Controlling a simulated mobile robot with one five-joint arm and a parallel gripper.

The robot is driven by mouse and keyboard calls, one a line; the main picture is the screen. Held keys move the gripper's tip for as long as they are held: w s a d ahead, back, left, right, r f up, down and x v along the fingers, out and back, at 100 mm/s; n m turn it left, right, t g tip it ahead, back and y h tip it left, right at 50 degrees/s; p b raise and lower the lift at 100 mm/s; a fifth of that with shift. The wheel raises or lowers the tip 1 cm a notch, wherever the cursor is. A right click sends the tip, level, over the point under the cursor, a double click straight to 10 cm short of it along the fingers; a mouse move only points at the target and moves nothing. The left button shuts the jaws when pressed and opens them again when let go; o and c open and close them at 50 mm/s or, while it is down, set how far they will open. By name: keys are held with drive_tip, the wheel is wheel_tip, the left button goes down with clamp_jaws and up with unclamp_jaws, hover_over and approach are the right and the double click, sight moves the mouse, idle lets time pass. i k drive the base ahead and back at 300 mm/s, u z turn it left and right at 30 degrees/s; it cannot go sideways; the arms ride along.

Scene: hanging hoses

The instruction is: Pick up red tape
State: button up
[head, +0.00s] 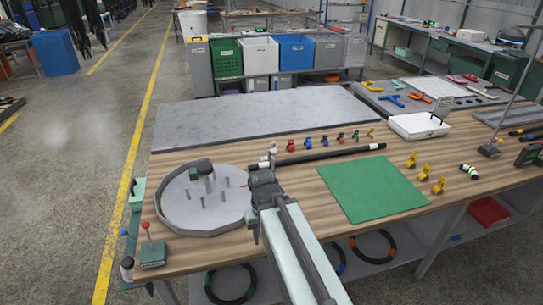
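A small red item (290,146), which looks like the red tape, stands at the left end of a row of small coloured pieces on the wooden workbench (450,165). It is too small to make out its exact shape. My arm reaches in from the bottom edge. My gripper (263,178) is over the bench, left of and nearer than the red item, and apart from it in the picture. Its fingers are dark and seen from behind, so I cannot tell whether they are open or hold anything.
A black hose (325,157) lies between my gripper and the row. A round grey tray (175,213) with pegs is at left, a green mat (372,188) at right. A grey plate (250,118) and white tray (418,126) lie behind.

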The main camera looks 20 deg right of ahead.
sight(291, 145)
drive_tip(key=k, duration=0.6)
drive_tip(key=z, duration=0.2)
drive_tip(key=i, duration=0.75)
drive_tip(key=u, duration=0.2)
drive_tip(key=k, duration=0.75)
drive_tip(key=z, duration=0.15)
drive_tip(key=i, duration=1.4)
drive_tip(key=u, duration=0.1)
